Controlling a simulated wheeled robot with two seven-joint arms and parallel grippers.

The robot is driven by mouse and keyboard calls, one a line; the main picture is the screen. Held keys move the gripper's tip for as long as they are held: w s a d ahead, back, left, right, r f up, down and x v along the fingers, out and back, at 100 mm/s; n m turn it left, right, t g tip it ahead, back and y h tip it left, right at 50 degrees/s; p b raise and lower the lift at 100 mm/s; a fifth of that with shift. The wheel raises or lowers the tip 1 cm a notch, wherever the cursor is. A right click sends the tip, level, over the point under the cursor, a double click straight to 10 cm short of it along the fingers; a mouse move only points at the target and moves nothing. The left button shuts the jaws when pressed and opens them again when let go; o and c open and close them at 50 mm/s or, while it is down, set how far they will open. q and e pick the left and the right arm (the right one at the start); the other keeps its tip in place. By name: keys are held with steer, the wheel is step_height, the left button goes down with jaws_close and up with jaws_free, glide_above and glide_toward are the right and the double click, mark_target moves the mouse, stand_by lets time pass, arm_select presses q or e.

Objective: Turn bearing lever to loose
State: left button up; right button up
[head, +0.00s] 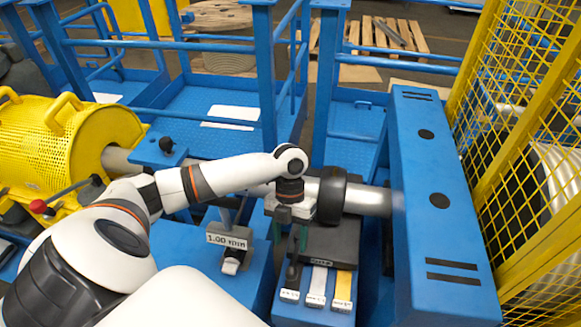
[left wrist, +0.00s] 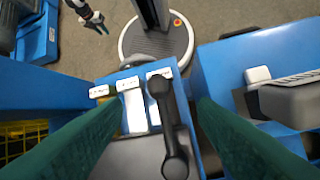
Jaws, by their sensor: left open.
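The bearing lever (head: 293,272) is a dark bar on the blue pedestal below the bearing housing, by a row of label plates. In the left wrist view the black lever (left wrist: 168,115), with a rounded knob at each end, lies between my green fingers. My left gripper (head: 298,238) is above the lever. It is open in the left wrist view (left wrist: 158,104), and I see no clear contact with the lever. White label plates (left wrist: 129,84) stand by the lever's end; their text is unreadable. My right gripper (left wrist: 97,20) shows small at the top left of the left wrist view; its jaw opening is unclear.
A blue block with a "1.00 mm" sign (head: 228,241) stands left of the pedestal. The shaft (head: 370,200) runs behind into a tall blue guard (head: 440,190). A yellow mesh fence (head: 530,150) is at the right, a yellow perforated cover (head: 60,145) at the left.

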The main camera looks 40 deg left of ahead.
arm_select(q)
steer(key=shift+v, duration=1.5)
steer(key=shift+s+f, duration=0.1)
